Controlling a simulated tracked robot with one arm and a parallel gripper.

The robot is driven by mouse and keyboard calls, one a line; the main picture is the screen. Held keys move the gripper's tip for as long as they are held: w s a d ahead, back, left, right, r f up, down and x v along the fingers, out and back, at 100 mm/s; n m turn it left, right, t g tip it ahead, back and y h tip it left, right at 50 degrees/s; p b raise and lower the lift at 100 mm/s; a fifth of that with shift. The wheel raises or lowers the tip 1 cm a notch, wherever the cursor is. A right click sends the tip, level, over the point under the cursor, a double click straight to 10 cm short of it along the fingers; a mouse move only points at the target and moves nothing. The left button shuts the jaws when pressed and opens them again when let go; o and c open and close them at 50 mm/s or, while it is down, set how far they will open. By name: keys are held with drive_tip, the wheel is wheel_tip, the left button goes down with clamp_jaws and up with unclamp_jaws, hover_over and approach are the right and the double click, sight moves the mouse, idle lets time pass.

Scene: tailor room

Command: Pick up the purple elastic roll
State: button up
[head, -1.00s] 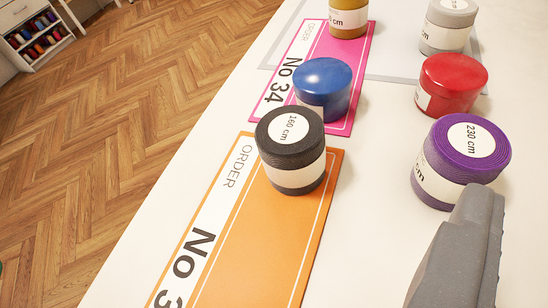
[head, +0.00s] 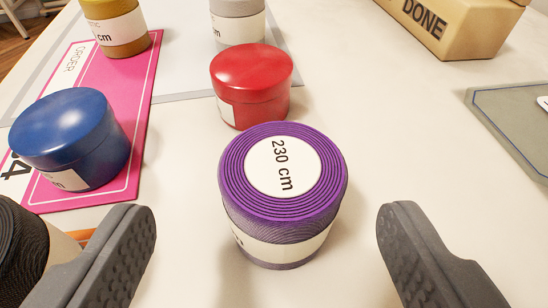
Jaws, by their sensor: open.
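The purple elastic roll (head: 234,212) stands upright on the white table, with a round "230 cm" label on top and a pale band around its side. My gripper (head: 265,228) is open, with one dark grey finger to the left of the roll and one to the right. The roll stands between and slightly beyond the fingers. Clear gaps show on both sides, and neither finger appears to touch it.
A red round tin (head: 251,82) stands just behind the roll. A blue tin (head: 68,138) sits on the pink order card (head: 140,120) at left. A black roll (head: 22,240) is close by the left finger. Mustard (head: 115,25) and grey (head: 238,22) rolls, a "DONE" box (head: 425,30) and a mat (head: 510,110) lie farther off.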

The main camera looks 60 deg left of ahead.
sight(276, 181)
drive_tip(key=shift+w+a+f, duration=0.25)
drive_tip(key=shift+a+f, duration=0.1)
drive_tip(key=shift+a, duration=0.2)
drive_tip(key=shift+w+a+f, duration=0.15)
drive_tip(key=shift+w+a, duration=0.4)
drive_tip(key=shift+a, duration=0.2)
drive_tip(key=shift+w+a+f, duration=0.1)
drive_tip(key=shift+w+a, duration=0.45)
drive_tip(key=shift+a, duration=0.15)
drive_tip(key=shift+x, duration=0.8)
drive_tip(key=c, duration=1.1)
